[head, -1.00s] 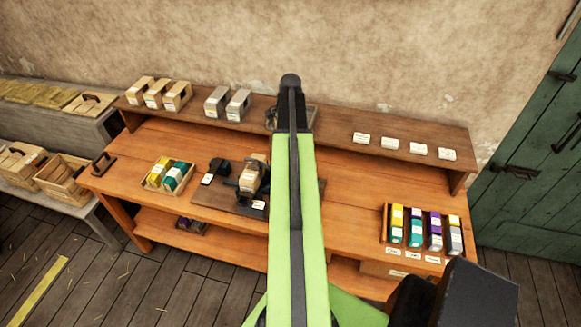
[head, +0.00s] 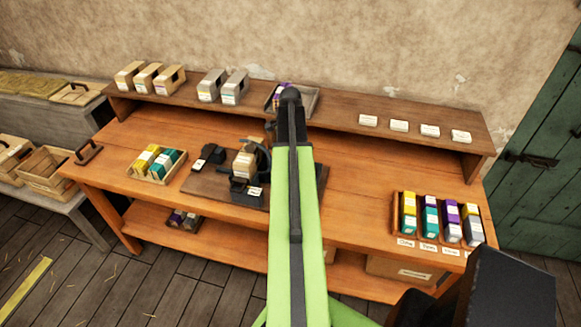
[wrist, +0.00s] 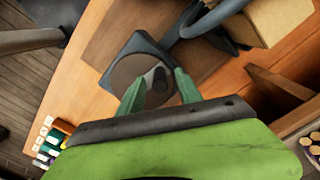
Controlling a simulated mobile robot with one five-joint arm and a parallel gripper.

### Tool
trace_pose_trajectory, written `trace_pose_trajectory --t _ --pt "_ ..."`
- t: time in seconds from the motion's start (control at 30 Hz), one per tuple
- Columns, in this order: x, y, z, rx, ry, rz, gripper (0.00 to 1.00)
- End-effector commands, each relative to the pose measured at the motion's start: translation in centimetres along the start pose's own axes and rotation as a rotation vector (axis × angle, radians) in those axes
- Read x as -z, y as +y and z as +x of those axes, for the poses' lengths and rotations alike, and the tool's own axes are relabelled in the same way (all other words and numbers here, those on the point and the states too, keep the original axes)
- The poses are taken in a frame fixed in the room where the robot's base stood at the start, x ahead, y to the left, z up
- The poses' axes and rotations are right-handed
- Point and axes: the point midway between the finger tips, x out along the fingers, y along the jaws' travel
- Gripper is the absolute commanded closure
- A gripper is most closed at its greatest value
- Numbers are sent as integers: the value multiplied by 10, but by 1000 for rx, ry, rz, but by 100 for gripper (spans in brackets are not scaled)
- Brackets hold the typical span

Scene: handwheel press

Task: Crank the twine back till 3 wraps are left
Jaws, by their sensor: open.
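A dark press (head: 247,193) with a pale block (head: 244,164) in it stands on a brown board on the bench, partly hidden by my green arm. My gripper is hidden in the head view. No twine or wraps can be made out.
The orange bench (head: 365,185) carries a box of yellow and teal packs (head: 155,164) left and a rack of coloured packs (head: 437,218) right. The back shelf (head: 340,122) holds blocks, a tray (head: 306,101) and white labels.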

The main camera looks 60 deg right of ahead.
Motion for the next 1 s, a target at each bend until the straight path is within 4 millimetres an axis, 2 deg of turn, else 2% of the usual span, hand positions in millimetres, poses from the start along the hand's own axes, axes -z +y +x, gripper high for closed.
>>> trace_pose_trajectory --t 0.03,0.33,0.6,0.67,1.0 --pt "0 0 10 0 0 0 58" --pt "0 0 9 0 0 0 58" --pt "0 0 9 0 0 0 94" --pt "0 0 9 0 0 0 100" --pt "-1 0 9 0 0 -12 100"
